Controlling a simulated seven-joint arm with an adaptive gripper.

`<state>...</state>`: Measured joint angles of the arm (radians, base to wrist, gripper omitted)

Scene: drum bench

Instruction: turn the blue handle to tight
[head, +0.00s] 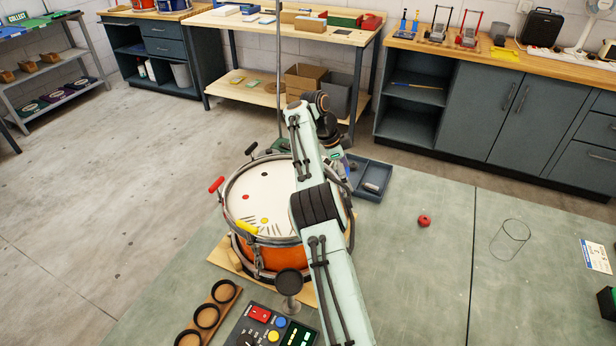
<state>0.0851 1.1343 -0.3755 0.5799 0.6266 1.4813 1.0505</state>
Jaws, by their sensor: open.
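A drum (264,258) with an orange shell, metal rim and white head (262,190) stands on a wooden base. A red handle (216,184) sticks out at its left rim, a yellow handle (246,228) lies at the front rim, and a dark handle (251,149) stands at the back left. I cannot make out a blue handle; my arm covers the drum's right side. My arm rises from the front and bends down behind itself near the drum's back right. My gripper's fingers are hidden behind the arm, so their contact with anything cannot be seen.
A blue-grey tray (375,196) lies right of the drum. In front are a control box (248,331), a dark round pad (289,281) and a ring board (219,308). The right bench top is mostly clear.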

